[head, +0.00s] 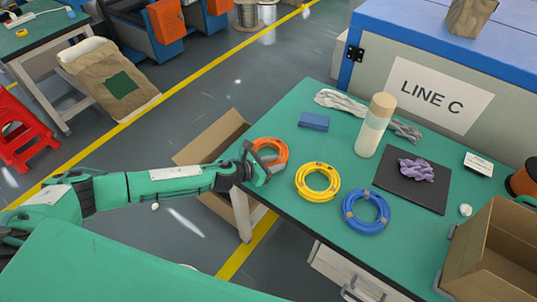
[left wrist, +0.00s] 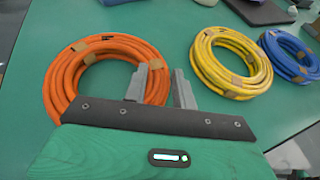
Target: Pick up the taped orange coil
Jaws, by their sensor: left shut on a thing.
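The orange coil (head: 271,144), bound with brown tape, is at the table's left edge in the head view, and its far part shows beyond my gripper. In the left wrist view the orange coil (left wrist: 66,75) lies flat-looking at the left. My left gripper (head: 259,172) is over the coil's near side. In the left wrist view its two grey fingers (left wrist: 164,86) stand on either side of the coil's right band, one inside the ring and one outside, shut on it. Whether the coil is clear of the table I cannot tell. My right gripper is not in view.
A taped yellow coil (head: 317,181) and a taped blue coil (head: 366,211) lie close by on the green table (head: 300,235). A bottle (head: 375,125), a blue block (head: 314,121) and a black mat (head: 412,197) are farther off. An open cardboard box (head: 497,255) stands at the right.

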